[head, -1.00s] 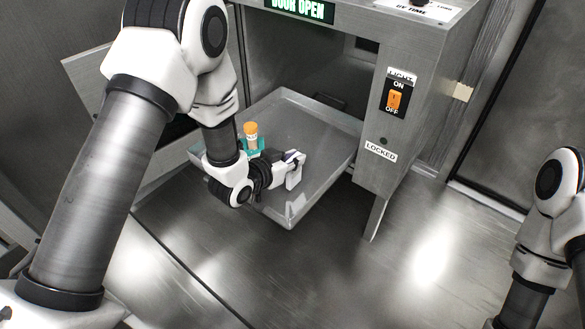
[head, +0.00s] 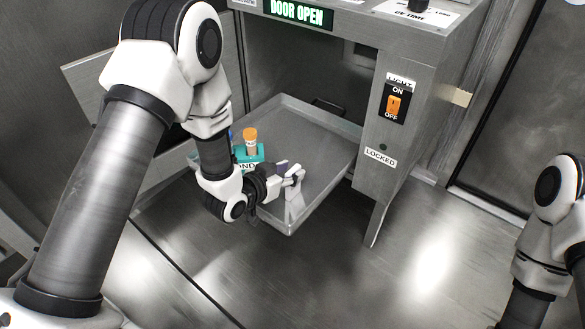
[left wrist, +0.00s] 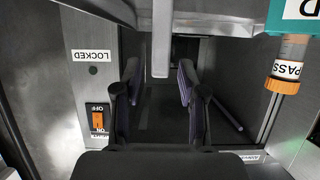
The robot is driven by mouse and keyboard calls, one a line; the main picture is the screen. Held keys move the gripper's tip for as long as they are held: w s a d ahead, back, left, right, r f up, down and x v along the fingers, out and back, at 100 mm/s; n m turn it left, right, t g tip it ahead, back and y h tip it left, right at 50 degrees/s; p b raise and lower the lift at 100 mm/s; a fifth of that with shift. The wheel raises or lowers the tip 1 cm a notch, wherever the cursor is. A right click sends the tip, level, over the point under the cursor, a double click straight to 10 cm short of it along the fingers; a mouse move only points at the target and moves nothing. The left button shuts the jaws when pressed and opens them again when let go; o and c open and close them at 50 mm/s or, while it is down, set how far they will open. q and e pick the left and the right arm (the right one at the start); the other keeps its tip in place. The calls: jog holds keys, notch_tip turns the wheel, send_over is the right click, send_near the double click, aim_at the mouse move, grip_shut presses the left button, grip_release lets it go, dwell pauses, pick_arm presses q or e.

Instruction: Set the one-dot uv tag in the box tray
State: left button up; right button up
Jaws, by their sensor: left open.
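The box tray (head: 325,158) is a shallow grey metal tray, pulled partly out of the open bay under the DOOR OPEN sign. My left gripper (head: 293,174) is over the tray's front part, its fingers apart. In the left wrist view its two dark-padded fingers (left wrist: 158,88) are spread with nothing clearly held between them. I cannot make out a one-dot uv tag in either view. My right gripper is out of view.
A teal holder (head: 251,154) with an orange-capped vial (head: 250,137) stands left of the gripper, close to my wrist; the vial's label reads PASS in the left wrist view (left wrist: 289,70). The cabinet leg (head: 377,215) and an orange switch (head: 393,105) are to the right.

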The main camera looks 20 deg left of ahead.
pick_arm(q)
jog(key=p+v, duration=0.3)
jog(key=v, duration=0.7)
jog(key=s+a+f+n+g+y, duration=0.1)
jog(key=s+f+n+g+y, duration=0.1)
jog(key=s+f+g, duration=0.4)
jog(key=s+a+f+n+g+y, duration=0.2)
jog(key=s+f+g, duration=0.4)
jog(key=s+f, duration=0.9)
jog(key=s, duration=0.3)
jog(key=shift+s+g+y, duration=0.3)
jog(key=shift+s+g, duration=0.05)
jog(key=shift+g, duration=0.05)
jog(key=shift+w+a, duration=0.1)
